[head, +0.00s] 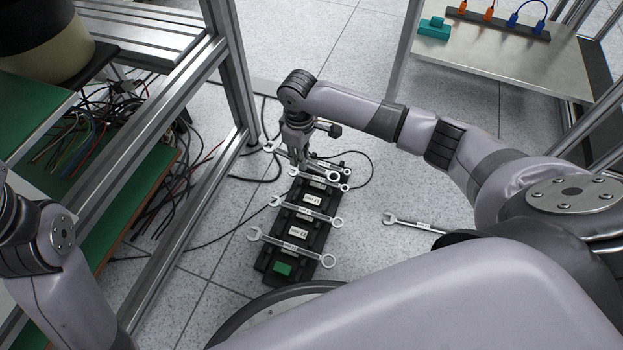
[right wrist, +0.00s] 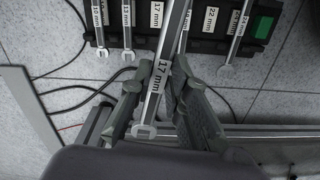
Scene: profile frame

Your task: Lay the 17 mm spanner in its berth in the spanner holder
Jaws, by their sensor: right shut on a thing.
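My right gripper (head: 303,158) is shut on the 17 mm spanner (head: 279,151), a steel spanner held above the far end of the black spanner holder (head: 264,262). In the right wrist view, the fingers (right wrist: 163,82) grip its shaft, with the "17 mm" label (right wrist: 162,72) between them and the open jaw (right wrist: 145,131) towards the camera. The spanner's far part crosses in front of the holder (right wrist: 279,24), just right of the holder's 17 mm plate (right wrist: 156,15). It partly hides the berth there; I cannot see contact with the holder. My left gripper is out of view.
Several other spanners lie across the holder, including a large one (head: 290,247) near its green block (head: 282,268). Another spanner (head: 415,223) lies on the floor to the right. Cables run on the floor around the holder. A metal-framed shelf (head: 180,150) stands left.

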